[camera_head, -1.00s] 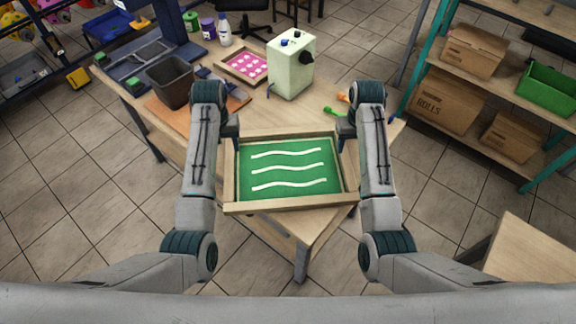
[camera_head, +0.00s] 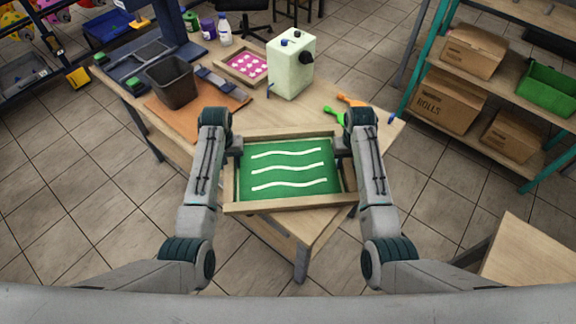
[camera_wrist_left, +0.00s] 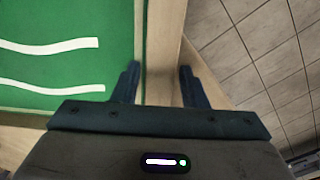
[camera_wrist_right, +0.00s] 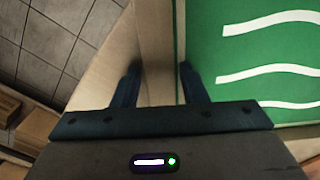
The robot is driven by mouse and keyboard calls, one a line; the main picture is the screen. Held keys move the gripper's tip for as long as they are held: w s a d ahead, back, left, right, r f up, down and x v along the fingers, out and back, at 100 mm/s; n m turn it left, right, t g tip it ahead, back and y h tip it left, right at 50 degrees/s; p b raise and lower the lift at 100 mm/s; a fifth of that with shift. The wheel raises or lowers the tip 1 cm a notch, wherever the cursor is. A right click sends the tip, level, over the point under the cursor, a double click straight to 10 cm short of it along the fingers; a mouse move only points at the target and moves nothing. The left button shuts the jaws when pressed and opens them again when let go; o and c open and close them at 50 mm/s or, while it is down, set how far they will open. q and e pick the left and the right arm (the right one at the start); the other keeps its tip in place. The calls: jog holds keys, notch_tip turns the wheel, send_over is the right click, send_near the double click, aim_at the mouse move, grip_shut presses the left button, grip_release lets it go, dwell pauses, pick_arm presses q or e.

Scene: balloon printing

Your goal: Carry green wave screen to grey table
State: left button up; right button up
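The green wave screen (camera_head: 290,188) is a wooden frame around a green panel with three white wavy lines. It lies at the front corner of the wood-topped table (camera_head: 310,228). My left gripper (camera_head: 236,146) is at its left side rim; in the left wrist view its open fingers (camera_wrist_left: 159,82) stand either side of the rim (camera_wrist_left: 163,45). My right gripper (camera_head: 345,143) is at the right side rim; in the right wrist view its open fingers (camera_wrist_right: 158,83) straddle the rim (camera_wrist_right: 155,40). Contact is unclear. No clearly grey tabletop shows.
A pale green machine (camera_head: 290,65), a pink-dotted screen (camera_head: 243,67), a dark bin (camera_head: 171,82) and small orange (camera_head: 350,100) and green (camera_head: 334,115) tools are on the table behind. A shelf with boxes (camera_head: 450,102) stands right. Another wooden surface (camera_head: 535,255) is at lower right.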

pick_arm(q)
grip_shut()
pick_arm(e)
grip_shut()
pick_arm(q)
jog(key=shift+r, duration=0.1)
pick_arm(e)
jog(key=shift+r, duration=0.15)
